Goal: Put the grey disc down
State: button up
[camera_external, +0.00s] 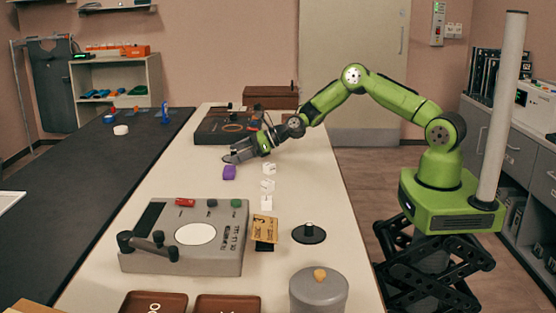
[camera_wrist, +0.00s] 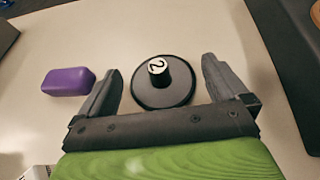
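A dark grey disc (camera_wrist: 144,98) with a black knob marked 2 shows in the wrist view, between the two fingers of my gripper (camera_wrist: 160,70). The fingers are spread wide, with a small gap showing on each side of the disc, and neither is closed on the knob. The disc appears to lie flat on the pale table (camera_wrist: 214,25). In the external view my gripper (camera_external: 238,153) is low over the far part of the table, and the disc there is mostly hidden by it. Another dark disc with a knob (camera_external: 309,233) stands nearer the camera.
A purple block (camera_external: 229,172) lies beside my gripper; it also shows in the wrist view (camera_wrist: 68,81). White blocks (camera_external: 268,186) stand to the right. A dark case (camera_external: 222,128) lies behind. A grey device (camera_external: 190,255) and a lidded pot (camera_external: 318,292) stand in front.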

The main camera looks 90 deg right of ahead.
jog(key=shift+s+r, duration=0.1)
jog(key=shift+r, duration=0.2)
jog(key=p+v, duration=0.2)
jog(key=v, duration=0.9)
jog(key=shift+s+d+r, duration=0.1)
jog(key=shift+s+r, duration=0.05)
jog(key=shift+s, duration=0.15)
jog(key=s+a+r+n+g, duration=0.3)
jog(key=s+a+r+n, duration=0.2)
jog(key=a+n, duration=0.3)
jog(key=s+a+r+n+g, duration=0.2)
jog(key=s+a+r+n, duration=0.4)
jog(key=n, duration=0.4)
jog(key=s+a+r+n+g, duration=0.1)
jog(key=s+a+r+n, duration=0.1)
jog(key=s+n, duration=0.6)
jog(key=s+a+r+n+g+h, duration=0.1)
jog(key=s+r+n, duration=0.2)
jog(key=s+n, duration=0.5)
jog(key=s, duration=0.8)
jog(key=shift+s+a+r+g+h, duration=0.15)
jog(key=shift+a+r+g+h, duration=0.15)
jog(key=shift+a+r+g, duration=0.1)
notch_tip(320, 180, up, 7)
jog(key=p, duration=0.7)
jog(key=shift+f, duration=0.15)
